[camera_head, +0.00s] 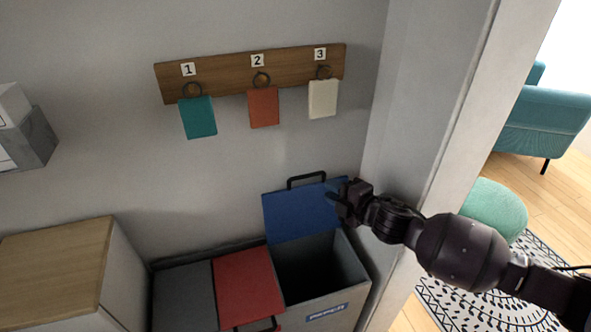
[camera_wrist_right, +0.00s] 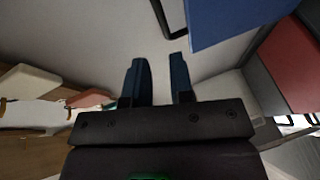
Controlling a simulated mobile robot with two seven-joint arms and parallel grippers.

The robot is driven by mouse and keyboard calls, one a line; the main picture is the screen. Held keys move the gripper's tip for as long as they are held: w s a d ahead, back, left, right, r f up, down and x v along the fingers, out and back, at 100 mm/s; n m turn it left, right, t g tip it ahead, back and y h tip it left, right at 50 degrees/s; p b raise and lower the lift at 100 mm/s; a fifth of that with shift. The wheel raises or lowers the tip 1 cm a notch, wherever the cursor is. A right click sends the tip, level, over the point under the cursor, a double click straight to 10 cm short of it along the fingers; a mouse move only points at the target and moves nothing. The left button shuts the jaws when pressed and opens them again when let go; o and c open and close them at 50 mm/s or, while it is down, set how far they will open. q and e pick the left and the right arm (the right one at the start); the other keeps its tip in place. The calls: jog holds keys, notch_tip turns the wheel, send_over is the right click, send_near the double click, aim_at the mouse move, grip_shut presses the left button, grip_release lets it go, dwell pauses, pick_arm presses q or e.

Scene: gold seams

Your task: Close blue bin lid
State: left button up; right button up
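The blue lid (camera_head: 296,216) stands open, raised against the wall behind its grey bin (camera_head: 335,300), whose dark inside shows. A black handle (camera_head: 306,180) is on the lid's upper edge. My right gripper (camera_head: 334,197) is at the lid's right edge in the head view; I cannot tell whether it touches. In the right wrist view, its two blue fingers (camera_wrist_right: 159,62) are apart with nothing between them. The blue lid (camera_wrist_right: 228,20) and its handle (camera_wrist_right: 168,20) lie just beyond the fingertips there. My left gripper is not in view.
A bin with a shut red lid (camera_head: 247,285) and a grey lid (camera_head: 184,298) stand left of the blue one. A wood-topped cabinet (camera_head: 50,265) is further left. A rack (camera_head: 225,75) with three tags hangs above. A wall edge (camera_head: 440,140) is close on the right.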

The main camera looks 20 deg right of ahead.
aim_at(304, 178)
jog(key=shift+n, duration=0.7)
jog(key=b+x, duration=0.1)
jog(key=x, duration=1)
jog(key=shift+s+a+f+b, duration=0.1)
jog(key=shift+a+f+b, duration=0.15)
jog(key=shift+b, duration=0.15)
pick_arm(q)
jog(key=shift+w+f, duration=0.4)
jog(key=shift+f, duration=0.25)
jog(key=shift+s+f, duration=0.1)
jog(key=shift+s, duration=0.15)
pick_arm(e)
grip_shut()
